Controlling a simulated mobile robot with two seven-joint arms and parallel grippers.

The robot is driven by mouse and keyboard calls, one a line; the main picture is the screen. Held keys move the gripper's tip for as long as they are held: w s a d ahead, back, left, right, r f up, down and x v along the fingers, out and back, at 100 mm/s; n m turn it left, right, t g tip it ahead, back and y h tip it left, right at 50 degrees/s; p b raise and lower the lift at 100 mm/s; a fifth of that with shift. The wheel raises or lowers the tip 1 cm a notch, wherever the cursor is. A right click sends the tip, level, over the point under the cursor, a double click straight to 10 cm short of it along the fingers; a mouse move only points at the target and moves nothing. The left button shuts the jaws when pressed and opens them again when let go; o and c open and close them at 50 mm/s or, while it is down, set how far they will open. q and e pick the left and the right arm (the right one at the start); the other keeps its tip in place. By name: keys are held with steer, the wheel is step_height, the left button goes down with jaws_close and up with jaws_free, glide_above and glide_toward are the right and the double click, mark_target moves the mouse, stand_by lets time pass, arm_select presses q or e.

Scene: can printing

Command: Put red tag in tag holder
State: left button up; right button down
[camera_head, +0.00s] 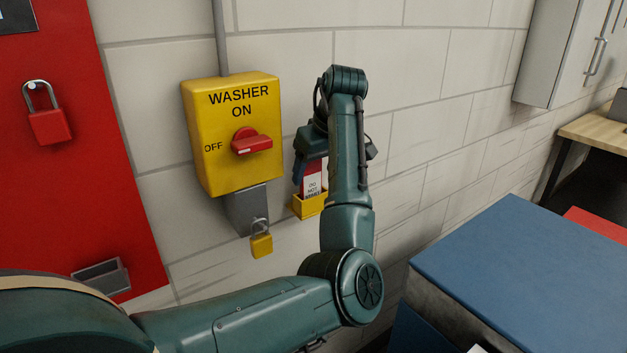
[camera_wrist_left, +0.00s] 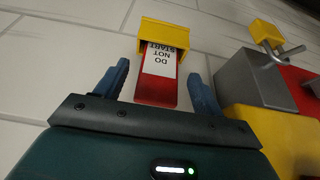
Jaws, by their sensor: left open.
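The red tag (camera_wrist_left: 157,88) has a white "DO NOT START" label and stands in the yellow tag holder (camera_wrist_left: 164,34) on the wall. In the head view, part of the tag (camera_head: 312,182) shows above the front of the holder (camera_head: 308,206), just right of the yellow washer switch box. My left gripper (camera_wrist_left: 161,84) is open, with one blue finger on each side of the tag and a gap to each. In the head view my left gripper (camera_head: 304,162) is at the tag's upper part and my arm partly hides it. My right gripper is not in view.
The yellow washer switch box (camera_head: 225,165) has a red knob, with a grey hasp and a yellow padlock (camera_head: 261,243) below. A red board (camera_head: 60,180) with a red padlock (camera_head: 48,122) is at left. A blue-topped surface (camera_head: 530,265) stands at lower right.

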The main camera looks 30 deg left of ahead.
arm_select(q)
steer(key=v, duration=0.8)
steer(key=shift+d+r, duration=0.2)
steer(key=shift+r, duration=0.15)
steer(key=shift+s+f, duration=0.1)
